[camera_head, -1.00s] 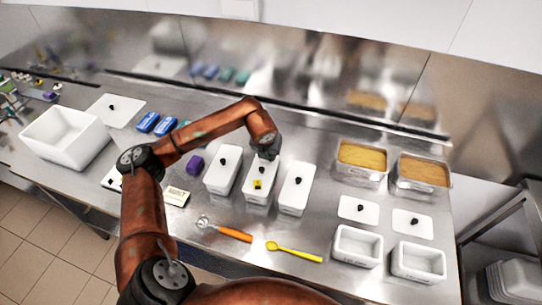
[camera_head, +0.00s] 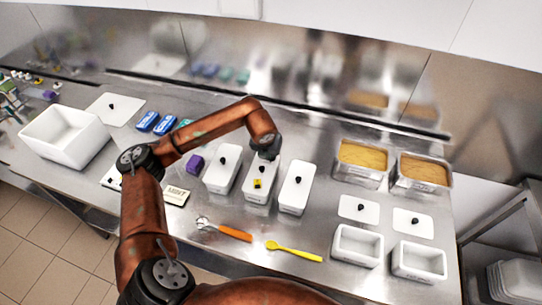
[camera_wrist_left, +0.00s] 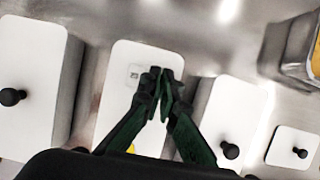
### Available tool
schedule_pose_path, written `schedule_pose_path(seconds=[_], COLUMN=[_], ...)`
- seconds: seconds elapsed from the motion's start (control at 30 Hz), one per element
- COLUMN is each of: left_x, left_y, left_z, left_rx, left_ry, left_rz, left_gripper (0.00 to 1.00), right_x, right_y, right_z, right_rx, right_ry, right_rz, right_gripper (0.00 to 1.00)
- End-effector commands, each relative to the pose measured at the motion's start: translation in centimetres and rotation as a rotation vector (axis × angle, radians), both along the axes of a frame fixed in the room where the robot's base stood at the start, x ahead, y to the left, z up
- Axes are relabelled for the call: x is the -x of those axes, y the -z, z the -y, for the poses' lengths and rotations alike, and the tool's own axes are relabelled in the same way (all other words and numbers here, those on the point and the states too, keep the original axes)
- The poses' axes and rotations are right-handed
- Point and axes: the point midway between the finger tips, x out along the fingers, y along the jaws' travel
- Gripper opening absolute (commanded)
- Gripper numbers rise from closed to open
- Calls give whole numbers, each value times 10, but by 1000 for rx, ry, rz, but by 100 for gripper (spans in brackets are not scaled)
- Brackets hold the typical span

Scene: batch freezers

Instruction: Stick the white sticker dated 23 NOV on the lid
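The middle of three long white tubs has a white lid (camera_head: 261,167) with a black knob and a yellow label (camera_head: 257,184). My left gripper (camera_head: 267,153) is over the far end of this lid, its fingertips barely visible in the head view. In the left wrist view, the gripper (camera_wrist_left: 162,74) has its fingers together over the lid (camera_wrist_left: 150,52). A small white sticker with dark print (camera_wrist_left: 133,73) shows flat against the lid, just left of the fingertips. Its date is too small to read. Whether the fingertips touch it I cannot tell. My right gripper is out of view.
Similar lidded tubs stand close on the left (camera_head: 222,168) and right (camera_head: 296,187). A purple block (camera_head: 195,164), a MINT card (camera_head: 176,196), an orange-handled scoop (camera_head: 225,229) and a yellow spatula (camera_head: 294,251) lie nearby. Filled pans (camera_head: 361,176) stand at the right.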

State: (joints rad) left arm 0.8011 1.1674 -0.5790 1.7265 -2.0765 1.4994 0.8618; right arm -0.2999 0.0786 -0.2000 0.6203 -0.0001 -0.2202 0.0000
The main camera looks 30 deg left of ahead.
Motion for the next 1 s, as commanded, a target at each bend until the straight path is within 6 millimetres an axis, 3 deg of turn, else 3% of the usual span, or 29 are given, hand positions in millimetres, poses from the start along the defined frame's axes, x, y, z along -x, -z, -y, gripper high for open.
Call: schedule_pose_path(seconds=[0.33,0.57,0.83,1.0], left_x=[0,0,0,0], left_y=[1,1,1,1], left_z=[0,0,0,0], left_rx=[-1,-1,-1,-1], left_ry=[0,0,0,0], left_rz=[-1,-1,-1,-1], left_gripper=[24,25,44,45], right_x=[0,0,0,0], right_y=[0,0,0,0], right_z=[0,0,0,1], right_rx=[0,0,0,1], right_ry=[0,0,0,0], right_rz=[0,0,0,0], right_gripper=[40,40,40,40])
